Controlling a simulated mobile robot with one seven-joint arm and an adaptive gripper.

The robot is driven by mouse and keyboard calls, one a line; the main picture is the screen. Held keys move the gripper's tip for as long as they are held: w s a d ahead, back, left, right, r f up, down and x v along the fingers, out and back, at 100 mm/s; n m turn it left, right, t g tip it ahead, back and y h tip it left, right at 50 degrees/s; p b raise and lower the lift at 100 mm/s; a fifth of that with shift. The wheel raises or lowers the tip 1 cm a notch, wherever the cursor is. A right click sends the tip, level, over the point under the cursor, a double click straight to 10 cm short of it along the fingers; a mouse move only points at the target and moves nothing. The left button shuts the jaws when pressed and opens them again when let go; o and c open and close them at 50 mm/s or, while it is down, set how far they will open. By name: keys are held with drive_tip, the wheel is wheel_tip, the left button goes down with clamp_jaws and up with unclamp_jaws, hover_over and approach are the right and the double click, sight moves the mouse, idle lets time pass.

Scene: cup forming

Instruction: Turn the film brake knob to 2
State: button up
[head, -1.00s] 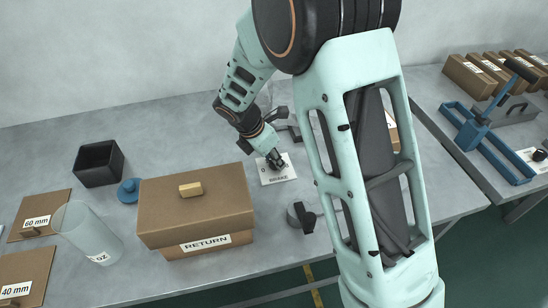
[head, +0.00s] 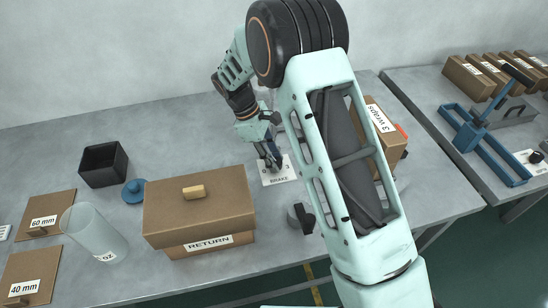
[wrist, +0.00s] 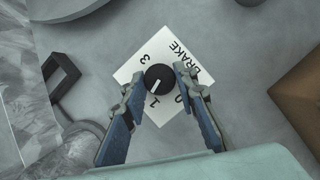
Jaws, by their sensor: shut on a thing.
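The white BRAKE plate (head: 280,179) lies on the grey table in the head view, with my gripper (head: 271,163) down over it. In the wrist view the plate (wrist: 176,47) is turned, with the marks 3, 1 and 0 readable; the 2 is not visible, and the left finger covers that side. The round black brake knob (wrist: 159,77) sits in the plate's middle. Its white pointer line points to about the 1. My gripper (wrist: 158,80) is shut on the knob, one finger on each side. In the head view my gripper mostly hides the knob.
A 3 wraps box (head: 385,135) stands to the right, partly behind my arm. A black open box (head: 103,165) and clear cylinder (head: 93,230) are farther left.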

drive_tip(key=m, duration=0.2)
drive_tip(key=m+g, duration=0.1)
drive_tip(key=m, duration=0.1)
drive_tip(key=shift+w+m+g+y, duration=0.15)
drive_tip(key=shift+m+g+y, duration=0.15)
drive_tip(key=shift+y, duration=0.1)
drive_tip(key=shift+d+m+g+y, duration=0.1)
drive_tip(key=shift+m+g+y, duration=0.2)
drive_tip(key=shift+m, duration=0.85)
drive_tip(key=shift+d+m+g+y, duration=0.1)
drive_tip(key=shift+m+g+y, duration=0.2)
drive_tip(key=shift+m, duration=0.85)
drive_tip(key=shift+a, duration=0.1)
drive_tip(key=o, duration=1.1)
drive_tip(key=shift+o, duration=0.2)
drive_tip(key=v, duration=1.2)
